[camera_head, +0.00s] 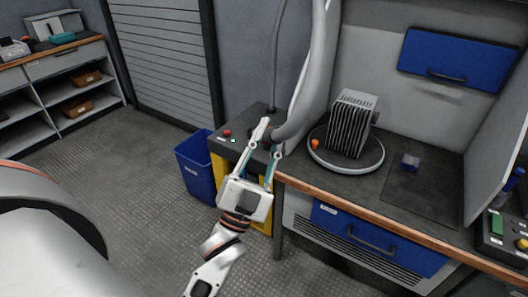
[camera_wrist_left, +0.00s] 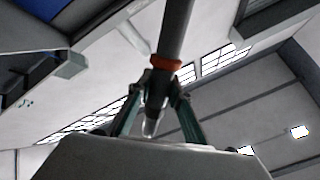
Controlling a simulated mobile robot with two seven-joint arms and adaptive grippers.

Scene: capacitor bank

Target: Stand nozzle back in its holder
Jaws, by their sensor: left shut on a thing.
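The nozzle (camera_wrist_left: 174,35) is a dark tube with an orange collar and a pale tip in the left wrist view. My left gripper (camera_head: 270,136) is shut on it, and its fingers (camera_wrist_left: 157,97) close from both sides just below the collar. In the head view the gripper is over the dark top of the yellow-sided stand (camera_head: 264,219), left of the bench. The fingers and a thick grey pipe hide much of the nozzle there. A thin grey hose (camera_head: 276,60) runs up from this spot. I cannot make out the holder clearly. My right gripper is not in view.
The thick grey pipe (camera_head: 318,75) comes down close beside the gripper. A finned block (camera_head: 351,125) stands on a round turntable (camera_head: 362,167) on the bench to the right. A blue bin (camera_head: 196,168) stands left of the stand. The floor on the left is clear.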

